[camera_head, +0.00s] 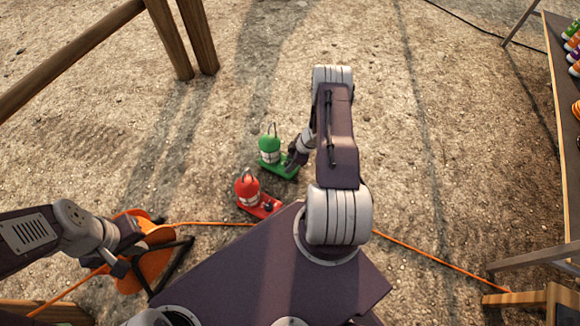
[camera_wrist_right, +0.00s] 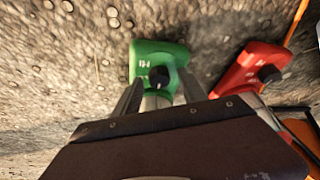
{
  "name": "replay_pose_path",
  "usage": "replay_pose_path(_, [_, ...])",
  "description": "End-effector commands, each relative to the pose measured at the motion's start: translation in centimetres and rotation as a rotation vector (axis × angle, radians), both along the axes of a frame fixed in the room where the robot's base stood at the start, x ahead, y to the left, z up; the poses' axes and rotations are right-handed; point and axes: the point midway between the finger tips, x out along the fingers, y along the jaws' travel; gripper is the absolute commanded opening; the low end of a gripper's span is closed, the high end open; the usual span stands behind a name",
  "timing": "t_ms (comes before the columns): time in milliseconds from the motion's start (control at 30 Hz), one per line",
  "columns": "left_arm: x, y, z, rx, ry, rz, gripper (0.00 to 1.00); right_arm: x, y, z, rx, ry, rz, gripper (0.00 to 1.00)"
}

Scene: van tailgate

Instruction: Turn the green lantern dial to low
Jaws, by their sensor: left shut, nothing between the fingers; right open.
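The green lantern (camera_head: 268,150) stands on the ground, with its green base reaching toward my right gripper (camera_head: 291,163). In the right wrist view, the green base (camera_wrist_right: 168,50) shows a black dial (camera_wrist_right: 159,77) and small white lettering that is too small to read surely. The open fingers of my right gripper (camera_wrist_right: 158,88) lie on either side of the dial in that view; I cannot tell whether they touch it. My left gripper (camera_head: 119,266) is shut and empty, over the orange cable reel.
A red lantern (camera_head: 247,187) stands close to the green one; its base and black dial show in the right wrist view (camera_wrist_right: 240,72). The orange reel (camera_head: 158,237) sits at lower left, its cable crossing the ground. A table (camera_head: 562,110) with colourful items stands at right.

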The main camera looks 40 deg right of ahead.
Motion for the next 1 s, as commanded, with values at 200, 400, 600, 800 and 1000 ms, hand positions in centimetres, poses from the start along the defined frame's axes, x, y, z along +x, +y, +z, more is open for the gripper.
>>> replay_pose_path(200, [0.0,0.0,-0.1,0.0,0.0,0.0,0.0,0.1,0.1,-0.1,0.0,0.0,-0.001,0.49])
replay_pose_path(400, [0.0,0.0,-0.1,0.0,0.0,0.0,0.0,0.1,0.1,-0.1,0.0,0.0,-0.001,0.0])
replay_pose_path(600, [0.0,0.0,0.0,0.0,0.0,0.0,0.0,0.1,0.1,0.0,0.001,0.0,-0.009,0.0])
replay_pose_path(800, [0.0,0.0,0.8,0.0,0.0,0.0,0.0,0.0,0.1,0.1,0.001,0.0,-0.071,0.0])
replay_pose_path(1000, [0.0,0.0,2.2,0.0,0.0,0.0,0.0,0.0,0.3,0.3,0.001,0.002,-0.211,0.0])
